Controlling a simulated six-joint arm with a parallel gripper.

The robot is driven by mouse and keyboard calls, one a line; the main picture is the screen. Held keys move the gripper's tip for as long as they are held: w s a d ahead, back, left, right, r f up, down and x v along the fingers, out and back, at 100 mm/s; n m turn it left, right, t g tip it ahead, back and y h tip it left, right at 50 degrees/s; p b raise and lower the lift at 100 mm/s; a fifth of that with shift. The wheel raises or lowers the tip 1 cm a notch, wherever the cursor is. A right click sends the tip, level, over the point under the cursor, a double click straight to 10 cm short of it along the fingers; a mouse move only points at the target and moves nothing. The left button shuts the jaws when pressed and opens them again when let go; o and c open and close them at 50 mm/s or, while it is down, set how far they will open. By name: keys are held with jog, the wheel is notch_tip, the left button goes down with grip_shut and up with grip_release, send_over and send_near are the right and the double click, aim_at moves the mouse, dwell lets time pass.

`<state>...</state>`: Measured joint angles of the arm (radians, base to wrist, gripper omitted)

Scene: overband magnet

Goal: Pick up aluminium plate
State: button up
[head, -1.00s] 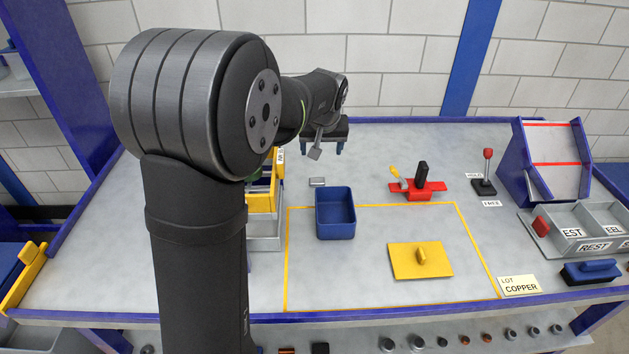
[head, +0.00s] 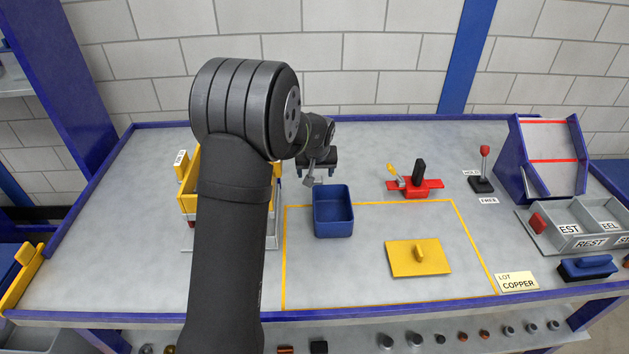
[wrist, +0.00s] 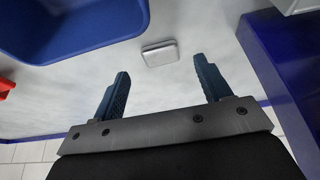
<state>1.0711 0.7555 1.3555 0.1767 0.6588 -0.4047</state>
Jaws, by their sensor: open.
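The aluminium plate (wrist: 160,53) is a small flat silver rectangle with rounded corners. In the wrist view it lies on the grey table, just beyond the fingertips and between their lines. My gripper (wrist: 160,80) is open and empty, with two blue ridged fingers spread wide and apart from the plate. In the head view my gripper (head: 317,178) is low over the table behind the blue bin (head: 333,232), and the plate is hidden there by the gripper.
The blue bin also shows close beside the plate in the wrist view (wrist: 85,48). A yellow frame (head: 188,203) stands left, behind my arm. A red clamp-like fixture (head: 415,188) and a yellow handled plate (head: 419,258) lie to the right. The table's middle is mostly clear.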

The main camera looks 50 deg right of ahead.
aim_at(315, 176)
jog(key=x, duration=0.3)
jog(key=shift+w+f, duration=0.15)
jog(key=shift+f, duration=0.05)
jog(key=c, duration=1.1)
jog(key=shift+o, duration=0.2)
jog(key=shift+r, duration=0.1)
notch_tip(315, 176, up, 4)
jog(key=shift+r, duration=0.2)
jog(key=s+r, duration=0.6)
jog(key=s, duration=0.5)
jog(key=shift+s+r, duration=0.2)
jog(key=shift+s, duration=0.15)
jog(key=shift+d, duration=0.15)
